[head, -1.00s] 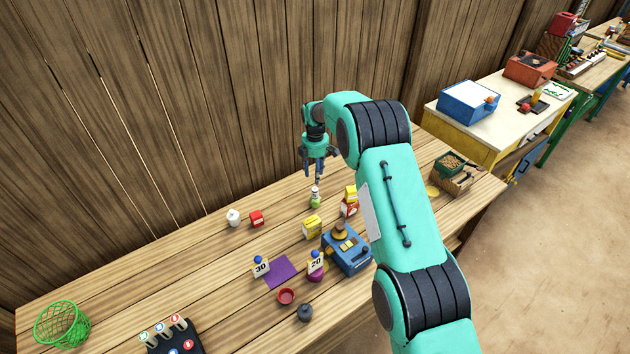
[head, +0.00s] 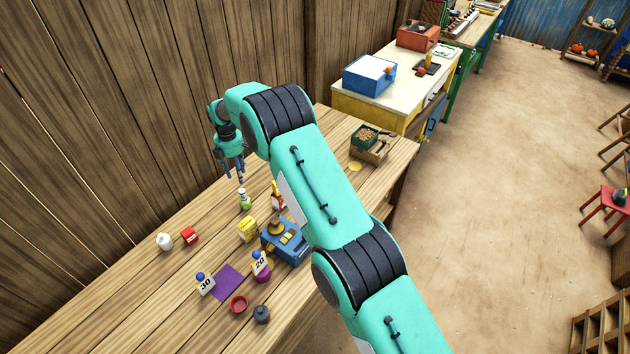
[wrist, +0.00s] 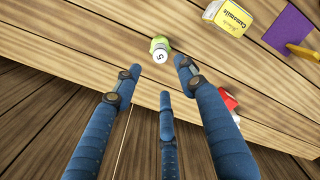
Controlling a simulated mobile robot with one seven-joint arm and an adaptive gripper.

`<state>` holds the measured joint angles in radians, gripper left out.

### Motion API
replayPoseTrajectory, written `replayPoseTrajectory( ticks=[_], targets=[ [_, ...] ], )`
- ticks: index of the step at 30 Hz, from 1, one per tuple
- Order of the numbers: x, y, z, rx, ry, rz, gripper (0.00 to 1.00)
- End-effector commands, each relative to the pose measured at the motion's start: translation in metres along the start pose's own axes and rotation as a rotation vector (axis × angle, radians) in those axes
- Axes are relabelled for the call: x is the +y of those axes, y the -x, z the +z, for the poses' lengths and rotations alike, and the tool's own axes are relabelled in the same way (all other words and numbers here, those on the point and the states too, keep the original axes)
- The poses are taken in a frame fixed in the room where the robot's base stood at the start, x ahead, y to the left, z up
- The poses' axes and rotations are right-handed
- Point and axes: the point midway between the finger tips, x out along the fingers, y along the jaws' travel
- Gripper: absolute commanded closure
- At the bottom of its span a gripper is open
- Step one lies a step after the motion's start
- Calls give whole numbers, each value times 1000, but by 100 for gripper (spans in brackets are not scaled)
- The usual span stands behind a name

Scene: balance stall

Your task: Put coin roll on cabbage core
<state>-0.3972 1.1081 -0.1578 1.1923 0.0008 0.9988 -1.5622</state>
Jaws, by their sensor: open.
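My gripper (head: 240,178) is open and empty, pointing down above the table near the plank wall. Its fingers also show in the wrist view (wrist: 158,80). A small green piece with a white top marked 5 (head: 245,200) stands below and just beyond the fingertips. It also shows in the wrist view (wrist: 160,49), apart from the fingers. I cannot tell for sure which things are the coin roll and the cabbage core. A small white rounded thing (head: 164,241) and a red box (head: 190,236) stand nearer the wall.
A yellow camomile box (head: 247,230), a blue scale (head: 292,246) and a red bottle (head: 278,201) stand close to the green piece. Markers 30 (head: 205,286) and 20 (head: 261,266) flank a purple mat (head: 227,279). A red dish (head: 238,304) lies nearer.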

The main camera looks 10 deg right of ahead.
Motion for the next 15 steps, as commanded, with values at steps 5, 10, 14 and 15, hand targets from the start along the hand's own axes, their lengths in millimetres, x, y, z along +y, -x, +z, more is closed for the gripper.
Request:
replayPoseTrajectory(
  ticks=[5,10,14,15],
  targets=[
    [0,3,1,0,-4,2,59],
    [-4,22,7,0,-36,11,59],
    [-11,50,18,1,-88,25,59],
    [-14,62,22,1,-107,31,59]
  ],
)
